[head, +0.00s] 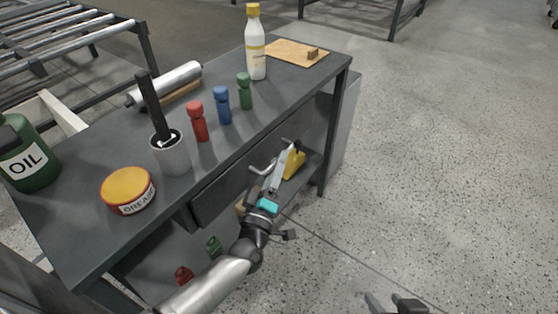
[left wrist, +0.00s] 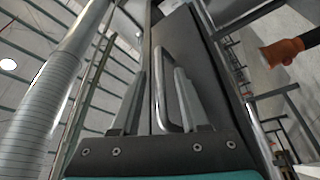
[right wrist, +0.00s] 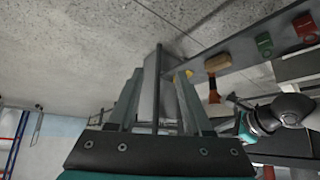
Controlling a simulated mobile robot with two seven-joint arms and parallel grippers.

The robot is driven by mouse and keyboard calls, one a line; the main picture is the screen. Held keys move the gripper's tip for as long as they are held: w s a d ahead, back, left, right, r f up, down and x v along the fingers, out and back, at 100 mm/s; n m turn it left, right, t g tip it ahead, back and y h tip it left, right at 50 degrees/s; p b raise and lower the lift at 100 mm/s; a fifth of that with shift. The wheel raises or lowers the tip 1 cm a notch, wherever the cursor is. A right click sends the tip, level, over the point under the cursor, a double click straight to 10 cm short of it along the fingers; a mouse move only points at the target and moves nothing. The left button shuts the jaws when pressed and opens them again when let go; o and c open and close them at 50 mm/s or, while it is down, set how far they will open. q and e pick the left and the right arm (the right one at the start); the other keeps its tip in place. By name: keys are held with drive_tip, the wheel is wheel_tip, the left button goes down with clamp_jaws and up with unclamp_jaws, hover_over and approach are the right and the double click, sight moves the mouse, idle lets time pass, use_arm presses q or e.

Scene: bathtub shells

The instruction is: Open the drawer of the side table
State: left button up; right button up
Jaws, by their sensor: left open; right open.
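The dark grey side table (head: 215,140) stands left of centre in the head view. Its drawer (head: 222,196) is under the top; it looks shut or nearly so, and I cannot tell if there is a gap. A bar handle (head: 262,169) is on the drawer front. My left gripper (head: 287,160) is at the handle, partly covering the drawer. In the left wrist view the handle (left wrist: 169,92) shows between the two open fingers, with no clear grip on it. My right gripper (head: 388,304) is open and empty over the floor at the bottom edge of the head view.
The tabletop holds a bottle (head: 255,45), several coloured figures, a black-handled tool in a grey cup (head: 170,155), a grease tin (head: 127,189) and an oil can (head: 28,155). A yellow object (head: 294,163) is on the lower shelf. The floor to the right is clear.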

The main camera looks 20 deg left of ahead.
use_arm(q)
drive_tip(key=shift+x, duration=1.05)
drive_tip(key=shift+c, duration=0.3)
clamp_jaws()
idle(0.5)
